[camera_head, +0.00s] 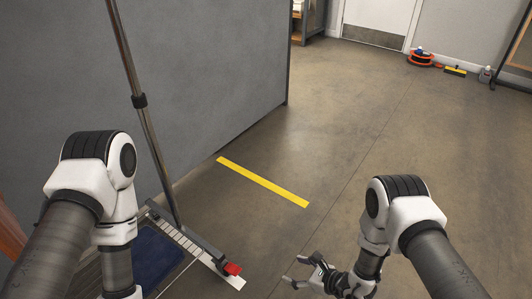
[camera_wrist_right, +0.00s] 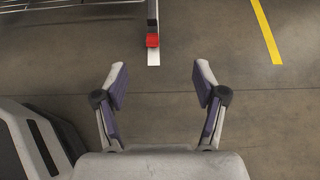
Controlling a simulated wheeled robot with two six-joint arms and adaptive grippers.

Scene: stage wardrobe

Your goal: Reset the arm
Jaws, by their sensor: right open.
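My right gripper (camera_head: 302,271) is open and empty above the bare floor in the head view. In the right wrist view its two fingers (camera_wrist_right: 160,82) stand wide apart with only floor between them. My left arm comes in from the left in the head view and points down. Its gripper is out of the picture below the bottom edge.
A metal stand with a pole (camera_head: 137,100) and a red-tipped foot (camera_head: 232,269) is at the left, near a blue pad (camera_head: 158,256). A grey partition (camera_head: 215,75) stands behind. A yellow floor stripe (camera_head: 262,181) lies mid-floor.

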